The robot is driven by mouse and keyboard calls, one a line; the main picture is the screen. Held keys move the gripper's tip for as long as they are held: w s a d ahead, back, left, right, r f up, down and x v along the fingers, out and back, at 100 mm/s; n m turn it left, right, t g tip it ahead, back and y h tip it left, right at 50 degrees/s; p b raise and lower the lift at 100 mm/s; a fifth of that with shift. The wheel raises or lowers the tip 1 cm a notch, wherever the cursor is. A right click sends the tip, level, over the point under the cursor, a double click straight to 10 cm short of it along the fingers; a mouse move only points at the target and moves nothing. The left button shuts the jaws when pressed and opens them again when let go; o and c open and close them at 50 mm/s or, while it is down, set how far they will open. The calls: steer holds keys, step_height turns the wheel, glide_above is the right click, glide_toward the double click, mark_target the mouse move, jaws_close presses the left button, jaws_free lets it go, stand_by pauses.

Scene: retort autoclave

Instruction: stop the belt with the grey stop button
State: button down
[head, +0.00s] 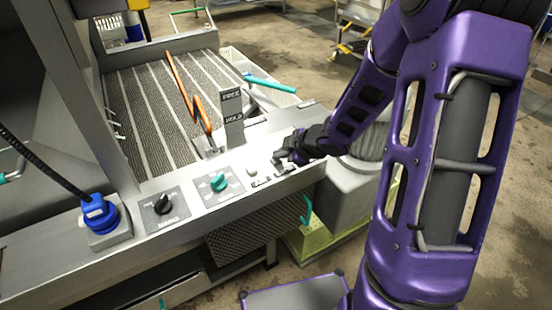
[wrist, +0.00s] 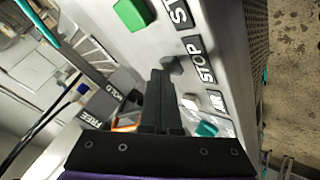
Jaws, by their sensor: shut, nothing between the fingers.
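The grey stop button (wrist: 176,66) is in the wrist view, beside the STOP label (wrist: 200,60) on the pale panel. My gripper (wrist: 158,74) is shut and empty. Its fingertips lie just left of the button in the wrist view; I cannot tell whether they touch it. In the head view my gripper (head: 279,162) is low over the right part of the control panel (head: 240,160) and hides the button there.
A green button (wrist: 133,13) and a pale button (wrist: 189,103) flank the stop button. A teal knob (head: 218,182), black knob (head: 162,204) and blue plug (head: 98,212) are further left. A HOLD/FREE lever (head: 232,108) stands behind, before the ribbed belt (head: 150,105).

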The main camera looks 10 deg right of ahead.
mark_target(280, 162)
steer(key=shift+r+p, duration=0.9)
steer(key=shift+p, duration=0.15)
step_height(280, 162, up, 5)
steer(key=p, duration=0.5)
steer(key=shift+r, duration=0.1)
stand_by(0.6)
